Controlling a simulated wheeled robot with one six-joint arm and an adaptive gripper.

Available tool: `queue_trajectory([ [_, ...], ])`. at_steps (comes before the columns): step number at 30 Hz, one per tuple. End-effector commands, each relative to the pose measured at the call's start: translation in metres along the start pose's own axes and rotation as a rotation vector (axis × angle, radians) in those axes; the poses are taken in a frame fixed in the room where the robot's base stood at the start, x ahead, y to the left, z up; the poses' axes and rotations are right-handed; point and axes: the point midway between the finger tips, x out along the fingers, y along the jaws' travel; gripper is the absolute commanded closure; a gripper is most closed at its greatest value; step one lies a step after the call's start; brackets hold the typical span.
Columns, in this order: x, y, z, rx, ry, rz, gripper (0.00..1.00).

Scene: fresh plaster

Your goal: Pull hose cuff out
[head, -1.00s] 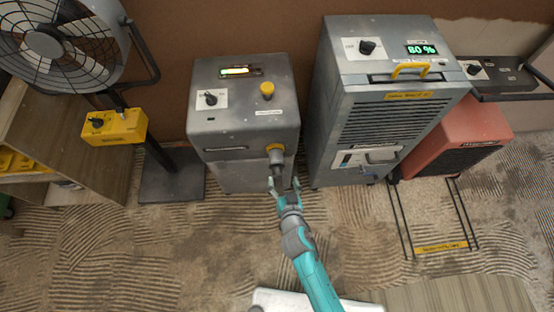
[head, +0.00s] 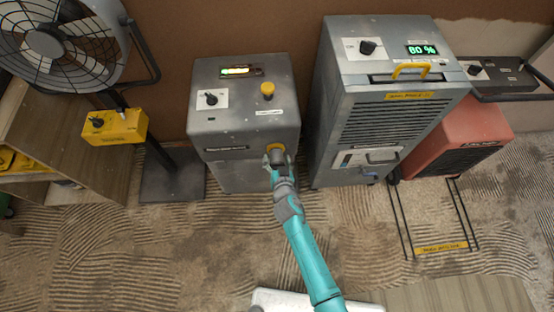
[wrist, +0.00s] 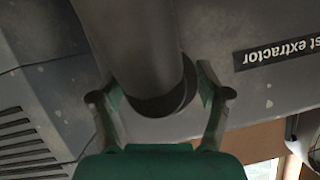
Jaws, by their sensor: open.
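The hose cuff (wrist: 135,45) is a dark grey cylinder at the front of the grey dust extractor (head: 235,130). In the wrist view it runs from the top edge down between my two fingers. In the head view a yellow ring (head: 276,149) shows at the extractor's port, and my gripper hides most of the cuff. My gripper (head: 276,160) is at the port with its fingers on either side of the cuff. It also shows in the wrist view (wrist: 160,95), open, with a gap visible at least on the left side.
A tall grey dehumidifier (head: 385,110) reading 80 % stands close on the right. A red unit (head: 460,140) is farther right. A fan (head: 60,45) with a yellow box (head: 115,127) stands on the left. The carpet in front is mostly clear.

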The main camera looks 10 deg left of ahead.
Motion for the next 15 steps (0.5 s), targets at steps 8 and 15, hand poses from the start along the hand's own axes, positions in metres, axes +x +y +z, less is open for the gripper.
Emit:
queue_trajectory([
  [8, 0.0017, 0.0, 0.0001, 0.0, 0.0, 0.0, 0.24],
  [15, 0.0016, -0.0001, 0.0, 0.0, 0.0, 0.0, 0.77],
])
